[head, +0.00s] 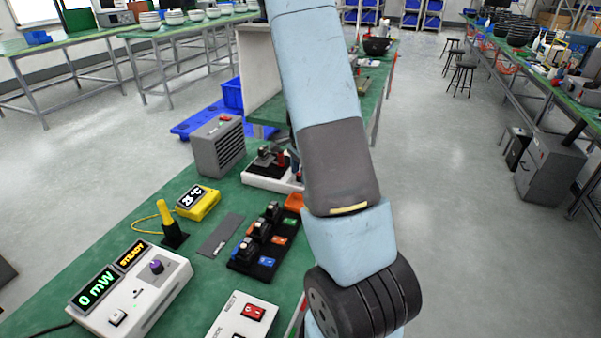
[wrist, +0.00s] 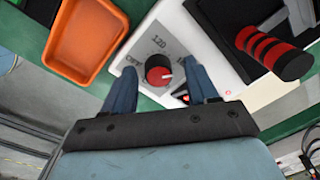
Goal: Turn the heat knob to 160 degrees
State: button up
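In the wrist view the heat knob (wrist: 159,71) is a round black knob with a red cap on a white panel (wrist: 177,24). Its white pointer is toward the right of the picture. The labels OFF and 120 show around it; another label at its right is partly cut off by my finger and hard to read. My gripper (wrist: 160,77) is open, its two blue fingers spread to the left and right of the knob. I see gaps between the fingers and the knob. In the head view my arm hides the knob and my gripper.
An orange tray (wrist: 87,38) lies left of the panel. A red-and-black banded handle (wrist: 274,52) stands to the right. In the head view a grey vented box (head: 218,146), a yellow thermometer (head: 198,202) and a white power meter (head: 150,285) stand on the green bench.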

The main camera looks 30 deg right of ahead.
notch_tip(320, 180, up, 14)
jog(key=shift+s+f, duration=0.2)
jog(key=shift+s, duration=0.1)
dwell(0.5)
dwell(0.3)
jog(key=s+a+r+n+t+y, duration=0.1)
jog(key=s+a+r+n+t, duration=0.1)
jog(key=s+a+r+n, duration=0.85)
jog(key=s+a+r+n+t, duration=0.1)
jog(key=s+a+r+n, duration=0.1)
jog(key=s, duration=0.3)
jog(key=s+a+r+n+t, duration=0.1)
jog(key=s+a+r+n, duration=0.1)
jog(key=s+a+r, duration=0.1)
jog(key=s+a+r+n+t+h, duration=0.1)
jog(key=s+a+r+n, duration=0.1)
jog(key=s, duration=0.4)
jog(key=shift+s+a+r+n, duration=0.2)
jog(key=shift+s+a+n, duration=0.1)
jog(key=shift+a+n, duration=0.25)
